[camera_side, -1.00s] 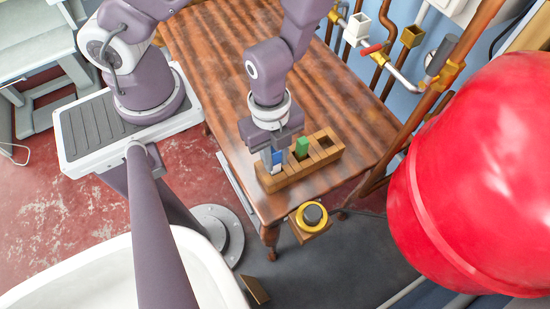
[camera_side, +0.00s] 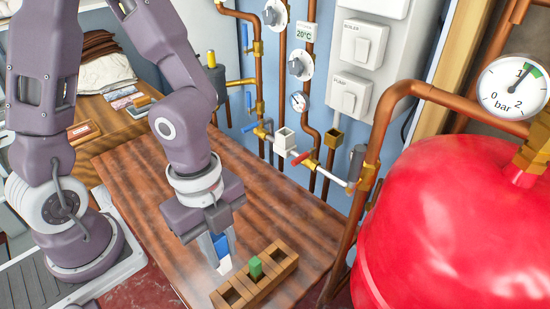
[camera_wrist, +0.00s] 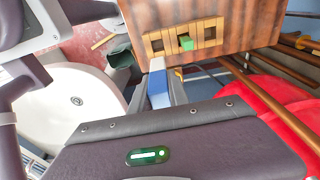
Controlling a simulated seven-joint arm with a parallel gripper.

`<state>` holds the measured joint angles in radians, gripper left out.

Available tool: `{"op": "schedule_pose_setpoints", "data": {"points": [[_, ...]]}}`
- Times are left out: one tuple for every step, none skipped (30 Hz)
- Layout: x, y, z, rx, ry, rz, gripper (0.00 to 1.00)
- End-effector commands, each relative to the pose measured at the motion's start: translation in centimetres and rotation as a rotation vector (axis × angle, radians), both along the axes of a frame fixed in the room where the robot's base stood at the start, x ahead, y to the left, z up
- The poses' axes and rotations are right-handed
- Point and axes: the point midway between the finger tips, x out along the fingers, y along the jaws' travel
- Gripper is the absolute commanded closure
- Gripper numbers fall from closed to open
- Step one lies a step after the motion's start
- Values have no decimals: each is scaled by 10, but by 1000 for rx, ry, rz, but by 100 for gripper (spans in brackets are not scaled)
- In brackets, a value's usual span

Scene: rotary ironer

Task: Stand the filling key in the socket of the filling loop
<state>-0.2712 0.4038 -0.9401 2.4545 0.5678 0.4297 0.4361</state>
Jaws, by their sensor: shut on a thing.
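My gripper (camera_side: 220,242) is shut on a blue and white block, which I take as the filling key (camera_side: 224,264). It is held upright, white end down, clear of the rack and beside its left end. In the wrist view the key (camera_wrist: 158,88) sits between the fingers, white end outward. On the wall pipework, a white square open-topped cup (camera_side: 284,141) and a brass square cup (camera_side: 333,138) stand near a pale hose with a red lever (camera_side: 300,158). I cannot tell which cup is the filling loop's socket. Both are far from the key.
A wooden rack (camera_side: 270,288) on the table holds a green block (camera_side: 256,267) in its middle slot; its outer slots look empty. A large red vessel (camera_side: 450,220) stands at right with copper pipes (camera_side: 362,150) beside it. The table (camera_side: 275,195) toward the wall is clear.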

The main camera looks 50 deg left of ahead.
Motion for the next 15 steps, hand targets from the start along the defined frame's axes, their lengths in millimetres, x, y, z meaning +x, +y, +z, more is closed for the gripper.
{"op": "schedule_pose_setpoints", "data": {"points": [[4, 1, 16, -2, -10, 14, 100], [3, 1, 25, -1, -8, 14, 100], [3, 1, 34, -1, -7, 12, 100], [3, 1, 40, -1, -7, 10, 100], [3, 1, 46, -1, -6, 10, 100], [2, 1, 53, 0, -4, 8, 100], [2, 0, 57, -2, -2, 7, 100], [2, 0, 61, -2, -2, 6, 100], [2, 0, 66, -3, -2, 5, 100], [2, 0, 70, -2, -1, 6, 100], [1, 0, 74, -2, -2, 6, 100], [1, 0, 79, -2, -2, 4, 100], [1, -1, 83, -3, 0, 2, 100], [1, -1, 86, -4, 1, 2, 100], [1, -1, 91, -5, 0, 2, 100]]}}
